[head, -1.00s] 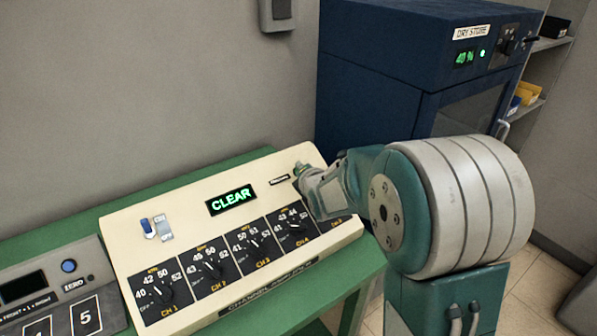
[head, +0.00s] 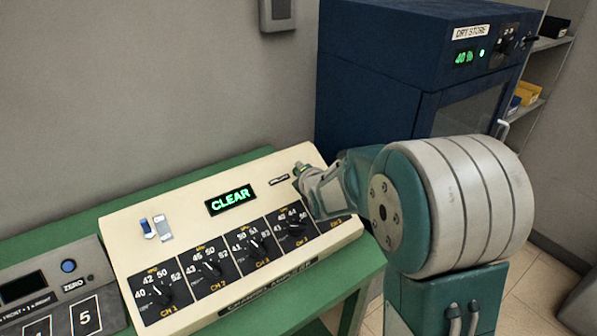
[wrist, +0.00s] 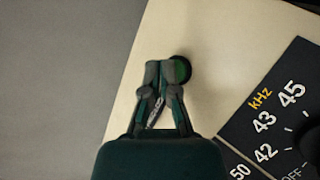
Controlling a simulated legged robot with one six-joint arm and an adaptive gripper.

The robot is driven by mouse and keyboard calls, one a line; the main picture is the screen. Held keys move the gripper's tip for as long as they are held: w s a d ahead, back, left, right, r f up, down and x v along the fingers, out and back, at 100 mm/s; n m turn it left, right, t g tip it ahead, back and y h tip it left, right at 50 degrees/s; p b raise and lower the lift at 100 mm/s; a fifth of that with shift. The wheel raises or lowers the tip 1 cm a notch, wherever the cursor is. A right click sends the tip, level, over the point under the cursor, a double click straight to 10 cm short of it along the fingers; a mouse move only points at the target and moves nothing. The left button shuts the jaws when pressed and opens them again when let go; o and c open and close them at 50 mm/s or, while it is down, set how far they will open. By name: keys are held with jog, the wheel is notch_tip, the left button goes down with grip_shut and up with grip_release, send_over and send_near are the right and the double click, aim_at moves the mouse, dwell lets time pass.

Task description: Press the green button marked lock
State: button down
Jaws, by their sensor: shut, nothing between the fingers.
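The cream panel (head: 130,228) slopes on the green bench, with a lit display (head: 230,200) reading CLEAR. A green button (wrist: 183,70) in a dark ring shows in the wrist view, partly hidden behind my gripper. My gripper (head: 299,168) is shut and empty at the panel's upper right, and its tips (wrist: 158,66) overlap the button's left side in the wrist view. I cannot tell whether the tips touch it. A small dark label (head: 279,180) sits just left of the gripper; its word is too small to read.
Several channel knobs (head: 162,293) line the panel's lower half. A grey keypad unit (head: 60,257) stands left on the green bench (head: 190,172). A blue dry store cabinet (head: 375,70) rises behind my arm.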

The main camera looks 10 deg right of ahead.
jog(key=shift+f, duration=0.15)
jog(key=shift+w+f, duration=0.15)
dwell(0.4)
jog(key=shift+f, duration=0.1)
dwell(0.4)
jog(key=shift+s+r, duration=0.25)
jog(key=shift+r, duration=0.2)
jog(key=shift+d, duration=0.1)
notch_tip(320, 180, up, 5)
jog(key=s+d, duration=0.1)
jog(key=s, duration=0.1)
jog(key=shift+s+r, duration=0.15)
jog(key=shift+s, duration=0.25)
dwell(0.4)
